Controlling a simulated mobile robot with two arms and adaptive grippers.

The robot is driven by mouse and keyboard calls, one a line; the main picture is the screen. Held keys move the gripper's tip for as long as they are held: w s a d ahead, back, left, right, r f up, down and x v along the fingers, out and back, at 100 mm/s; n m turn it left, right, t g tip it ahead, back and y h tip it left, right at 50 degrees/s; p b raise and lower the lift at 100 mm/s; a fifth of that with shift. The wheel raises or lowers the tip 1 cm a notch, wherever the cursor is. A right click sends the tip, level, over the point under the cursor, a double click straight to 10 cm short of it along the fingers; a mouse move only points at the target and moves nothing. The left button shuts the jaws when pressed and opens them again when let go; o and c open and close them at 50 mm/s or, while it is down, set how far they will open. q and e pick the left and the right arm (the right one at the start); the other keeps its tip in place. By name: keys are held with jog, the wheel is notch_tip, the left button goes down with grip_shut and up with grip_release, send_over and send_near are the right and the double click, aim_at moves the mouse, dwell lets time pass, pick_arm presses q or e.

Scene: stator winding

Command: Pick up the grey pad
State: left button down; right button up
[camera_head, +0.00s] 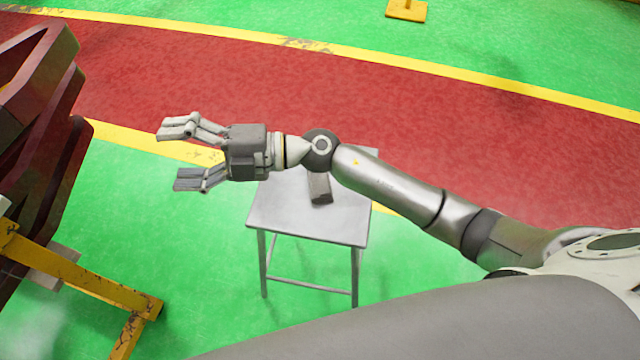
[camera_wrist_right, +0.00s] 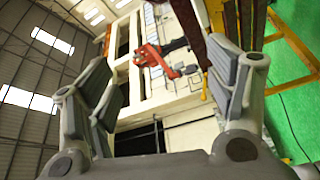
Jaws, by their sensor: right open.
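The grey pad (camera_head: 320,188) is a small dark grey block on top of a small grey metal table (camera_head: 295,222) in the head view. Part of it is hidden behind my right wrist and forearm. My right gripper (camera_head: 178,155) is open and empty, to the left of the pad in the picture, with its fingers pointing left, away from the pad. In the right wrist view my open right gripper (camera_wrist_right: 165,85) shows nothing between its fingers, and the pad does not show there. My left gripper is not in view.
A large dark red metal structure (camera_head: 50,130) with a yellow frame (camera_head: 85,280) stands at the left. The green floor (camera_head: 190,270) around the table is clear. A yellow floor stand (camera_head: 406,10) is far at the top. The right wrist view shows red machinery (camera_wrist_right: 165,62) in the distance.

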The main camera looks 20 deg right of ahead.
notch_tip(320, 180, down, 8)
jog(key=s+d+n+g+h, duration=0.1)
jog(key=s+n+g+h, duration=0.1)
jog(key=n+g+h, duration=0.25)
jog(key=h, duration=1.4)
send_over(320, 183)
notch_tip(320, 183, down, 10)
jog(key=shift+m+t, duration=0.25)
notch_tip(320, 183, down, 4)
jog(key=shift+w+f, duration=0.1)
notch_tip(320, 183, down, 6)
jog(key=shift+r, duration=0.15)
